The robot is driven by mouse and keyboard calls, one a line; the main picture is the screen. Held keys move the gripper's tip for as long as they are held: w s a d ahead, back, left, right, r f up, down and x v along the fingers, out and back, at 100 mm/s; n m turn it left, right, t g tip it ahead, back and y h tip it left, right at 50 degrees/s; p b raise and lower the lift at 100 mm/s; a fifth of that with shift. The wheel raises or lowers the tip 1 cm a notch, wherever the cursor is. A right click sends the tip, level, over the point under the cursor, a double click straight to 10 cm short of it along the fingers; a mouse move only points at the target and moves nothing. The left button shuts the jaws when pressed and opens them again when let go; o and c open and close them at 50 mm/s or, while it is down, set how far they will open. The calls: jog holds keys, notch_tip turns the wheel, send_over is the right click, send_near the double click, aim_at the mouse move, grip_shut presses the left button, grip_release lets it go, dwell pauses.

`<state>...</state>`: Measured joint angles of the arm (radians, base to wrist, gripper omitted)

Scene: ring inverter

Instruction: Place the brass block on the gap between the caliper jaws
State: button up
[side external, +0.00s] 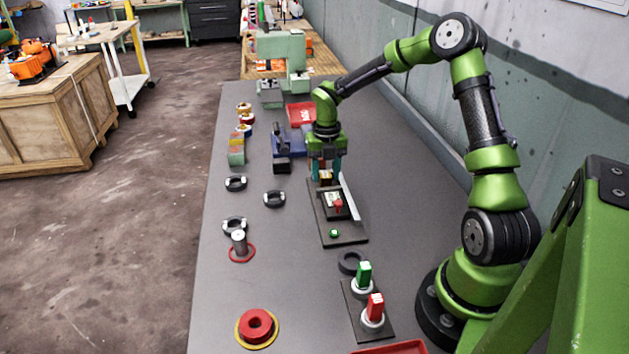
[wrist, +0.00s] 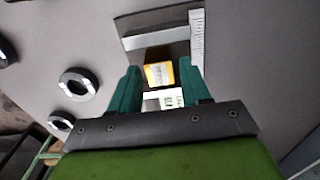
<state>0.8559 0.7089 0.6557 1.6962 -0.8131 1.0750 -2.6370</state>
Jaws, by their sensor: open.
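The brass block (wrist: 159,74) shows yellow between my gripper's teal fingertips in the wrist view. It is small in the side view (side external: 326,177), partly covered by the fingers. My gripper (side external: 326,168) is open, pointing down over the far end of the caliper's dark base plate (side external: 350,238). In the wrist view my fingers (wrist: 160,80) stand on either side of the block. The caliper's pale display (wrist: 164,99) and ruled scale (wrist: 197,45) show near the fingers. The jaws and the block's underside are hidden, so I cannot tell whether the block rests on the gap.
A green button (side external: 334,233) is on the plate's near end. Black-and-white rings (side external: 274,199) lie left of the plate. A blue device (side external: 297,142) and red tray (side external: 301,114) stand behind. Red and green switches (side external: 364,275) stand in front.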

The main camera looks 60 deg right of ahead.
aim_at(325, 175)
notch_tip(325, 175, up, 10)
jog(key=s+a+r+m+t, duration=0.2)
jog(key=s+a+m, duration=0.4)
jog(key=m, duration=0.4)
jog(key=s+a+r+m+t+y, duration=0.1)
jog(key=s+a+r+m, duration=0.4)
jog(key=m, duration=0.5)
jog(key=s+a+r+m+t+y, duration=0.1)
jog(key=s+a+r+m+t, duration=0.2)
jog(key=s+a+m, duration=0.4)
jog(key=a+m+t, duration=0.1)
jog(key=a+m, duration=0.1)
jog(key=m, duration=0.2)
jog(key=shift+r, duration=0.35)
